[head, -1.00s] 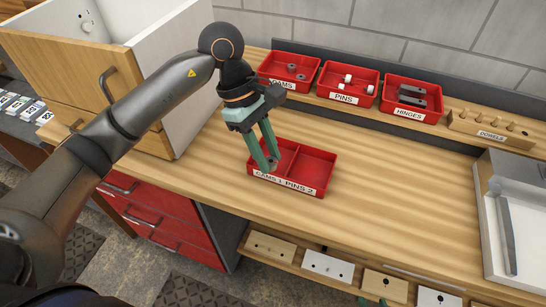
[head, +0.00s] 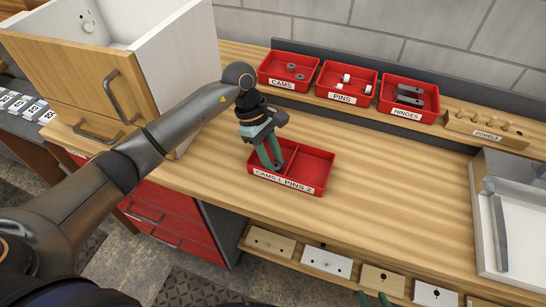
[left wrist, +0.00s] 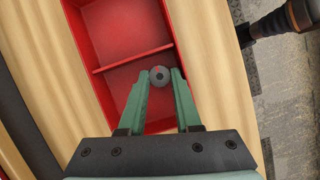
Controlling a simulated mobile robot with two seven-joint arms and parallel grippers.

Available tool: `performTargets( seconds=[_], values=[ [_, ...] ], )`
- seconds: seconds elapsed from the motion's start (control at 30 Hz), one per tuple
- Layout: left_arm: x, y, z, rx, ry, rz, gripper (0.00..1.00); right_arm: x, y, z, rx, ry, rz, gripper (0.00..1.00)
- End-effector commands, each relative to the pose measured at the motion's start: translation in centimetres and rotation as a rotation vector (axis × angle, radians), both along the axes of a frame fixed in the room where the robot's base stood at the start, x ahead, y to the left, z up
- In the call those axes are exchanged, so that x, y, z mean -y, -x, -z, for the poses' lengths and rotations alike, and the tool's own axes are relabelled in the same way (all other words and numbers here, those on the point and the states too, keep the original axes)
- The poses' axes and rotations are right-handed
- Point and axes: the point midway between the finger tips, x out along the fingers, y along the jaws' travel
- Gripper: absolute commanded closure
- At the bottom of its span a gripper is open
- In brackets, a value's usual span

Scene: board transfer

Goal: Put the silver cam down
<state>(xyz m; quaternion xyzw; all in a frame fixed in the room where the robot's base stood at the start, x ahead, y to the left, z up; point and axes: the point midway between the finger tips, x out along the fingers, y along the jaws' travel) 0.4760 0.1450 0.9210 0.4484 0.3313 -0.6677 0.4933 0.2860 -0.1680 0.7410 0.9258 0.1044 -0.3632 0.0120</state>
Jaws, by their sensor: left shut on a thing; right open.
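My left gripper (head: 273,163) points down into the red two-part tray (head: 318,189) on the bench, labelled CAMS 1 and PINS 2. It is shut on the silver cam (left wrist: 160,76), a small round grey piece between the fingertips in the left wrist view. The cam is over or in the left, CAMS compartment; whether it touches the floor cannot be told. In the head view the fingers largely hide it. My right gripper (head: 373,299) shows only its green fingertips at the bottom edge, open and empty.
Red bins of cams (head: 290,83), pins (head: 348,94) and hinges (head: 413,106) stand on the back shelf beside a dowel block (head: 487,128). A white-sided wooden cabinet (head: 66,72) is at left, a grey-white tray (head: 520,240) at right. The bench right of the red tray is clear.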

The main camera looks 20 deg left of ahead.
Motion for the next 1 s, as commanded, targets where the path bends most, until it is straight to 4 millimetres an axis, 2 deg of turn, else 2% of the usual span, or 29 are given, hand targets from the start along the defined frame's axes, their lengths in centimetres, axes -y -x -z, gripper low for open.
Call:
performTargets(
  seconds=[0.2, 0.23, 0.33, 0.57, 0.73, 1.0],
  values=[
    [0.0, 0.0, 0.5, 0.001, -0.001, 0.0, 1.0, 0.0, 0.0, 0.6, 0.0, 0.0, 0.0, 0.5],
    [0.0, 0.0, 0.3, 0.001, -0.001, 0.0, 0.66, 0.0, 0.0, 0.5, 0.0, 0.0, 0.0, 0.5],
    [0.0, 0.0, 0.3, 0.001, -0.001, 0.0, 0.55, 0.0, 0.0, 0.4, 0.0, 0.0, 0.0, 0.5],
    [0.0, 0.0, 0.2, 0.0, 0.0, 0.0, 0.55, 0.0, 0.0, 0.3, 0.001, 0.0, 0.0, 0.5],
    [-0.3, -0.2, -0.6, 0.004, -0.001, -0.002, 0.55, 0.0, -0.1, 0.1, 0.002, 0.0, -0.001, 0.5],
    [-2.4, -0.9, -5.8, 0.006, -0.001, -0.002, 0.55, 0.0, -0.1, 1.3, 0.002, 0.0, -0.001, 0.5]
  ],
)
